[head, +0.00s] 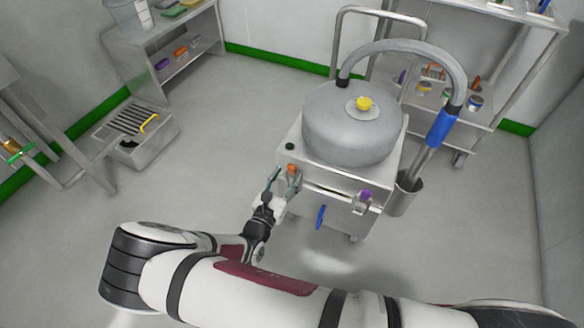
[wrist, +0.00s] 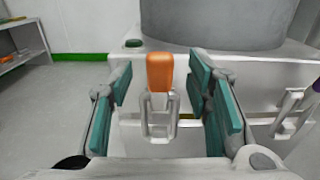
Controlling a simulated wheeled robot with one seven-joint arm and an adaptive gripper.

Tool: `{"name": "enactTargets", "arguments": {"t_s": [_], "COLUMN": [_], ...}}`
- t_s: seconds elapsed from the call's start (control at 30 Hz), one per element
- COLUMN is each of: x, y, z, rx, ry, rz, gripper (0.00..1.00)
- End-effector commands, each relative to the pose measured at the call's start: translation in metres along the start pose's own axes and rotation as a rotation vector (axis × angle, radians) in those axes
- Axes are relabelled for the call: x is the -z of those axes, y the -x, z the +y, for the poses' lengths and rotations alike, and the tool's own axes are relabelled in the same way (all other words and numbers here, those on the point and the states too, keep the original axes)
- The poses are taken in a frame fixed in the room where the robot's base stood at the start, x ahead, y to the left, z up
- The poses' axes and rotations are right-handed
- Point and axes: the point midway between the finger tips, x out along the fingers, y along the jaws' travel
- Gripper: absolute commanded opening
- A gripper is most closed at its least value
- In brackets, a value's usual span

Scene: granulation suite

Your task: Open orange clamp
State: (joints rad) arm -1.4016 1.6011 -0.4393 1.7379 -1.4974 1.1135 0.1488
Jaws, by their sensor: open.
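The orange clamp (wrist: 160,73) is a toggle latch with an orange handle tip above a pale metal loop, on the front of the machine's box-shaped base. It also shows in the head view (head: 292,168), near the left front corner of the machine. My gripper (wrist: 161,103) is open, with teal finger pads on either side of the clamp. The clamp stands upright between the pads, with a gap on both sides, and nothing is held. In the head view my gripper (head: 283,181) is close in front of the clamp.
The machine carries a grey round vessel (head: 350,135) with a yellow knob (head: 364,103) and a curved hose with a blue grip (head: 441,127). A purple-tipped clamp (head: 365,195) sits on its right front. A blue handle (head: 320,217) hangs low.

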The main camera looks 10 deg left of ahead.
Motion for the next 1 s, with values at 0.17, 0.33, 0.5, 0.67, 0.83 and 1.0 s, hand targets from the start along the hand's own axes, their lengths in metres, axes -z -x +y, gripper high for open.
{"name": "enactTargets", "arguments": {"t_s": [0.17,0.33,0.5,0.67,0.83,1.0], "x": [0.001,0.001,0.0,0.0,0.0,0.0], "y": [-0.028,-0.041,-0.044,-0.044,-0.043,-0.043], "z": [0.0,0.0,0.0,0.0,0.0,0.0], "rx": [0.001,0.001,0.0,0.0,0.0,0.0], "ry": [-0.001,-0.001,-0.001,-0.001,0.0,-0.001], "rz": [0.0,0.001,0.001,0.001,0.001,0.001], "gripper": [0.45,0.45,0.45,0.45,0.09,0.0]}}
